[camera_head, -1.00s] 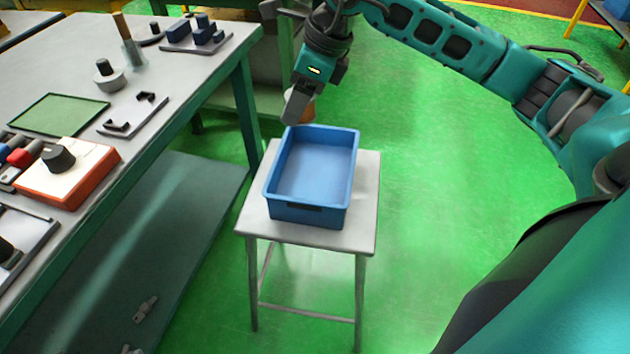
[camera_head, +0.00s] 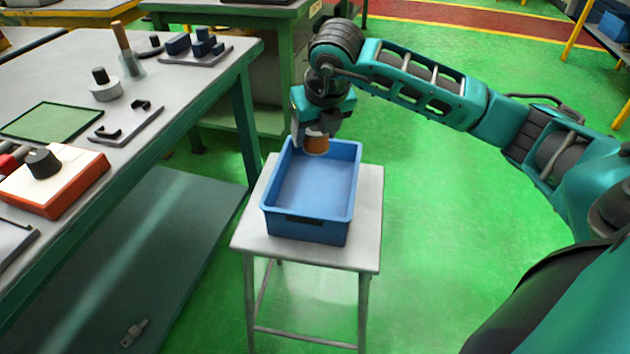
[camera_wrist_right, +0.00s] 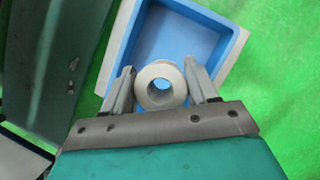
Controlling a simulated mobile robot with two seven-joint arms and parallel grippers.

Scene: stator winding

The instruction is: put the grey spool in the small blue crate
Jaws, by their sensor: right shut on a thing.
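The small blue crate (camera_head: 300,227) stands upright and empty on a small white-topped stand. My right gripper (camera_head: 316,142) points down at the crate's far end and is shut on the spool (camera_head: 316,147), whose side looks orange-brown. In the right wrist view the spool's pale grey ring end (camera_wrist_right: 160,68) sits between the two fingers of the gripper (camera_wrist_right: 162,88), with the blue crate (camera_wrist_right: 172,38) behind it. I cannot tell the exact height of the spool over the crate floor. My left gripper is not in view.
The stand (camera_head: 367,220) has little bare top around the crate. A long workbench (camera_head: 190,105) at the left holds a grey-and-black part (camera_head: 104,86), an orange-and-white box (camera_head: 62,185), and a green mat (camera_head: 52,122). Green floor is open right of the stand.

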